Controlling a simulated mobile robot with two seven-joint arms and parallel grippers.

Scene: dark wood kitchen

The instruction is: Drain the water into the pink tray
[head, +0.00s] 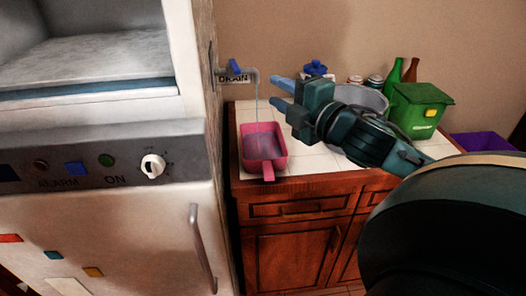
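The pink tray (279,165) sits on the white tiled counter at its left end, with its handle toward me. The drain tap (251,72) comes out of the side of the white machine above the tray and has a blue handle (236,66). A thin stream of water (257,98) falls from the spout into the tray, where a darker pool shows. My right gripper (274,92) is open and empty, its two blue fingers pointing left, just right of the stream and above the tray's far side. My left gripper is not in view.
The white machine (110,225) with a knob (153,166) and a door handle (203,248) fills the left. Behind my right arm stand a grey pot (362,97), a green bin (420,108), bottles (393,76) and jars. A purple container (482,142) is at far right. Counter tiles right of the tray are clear.

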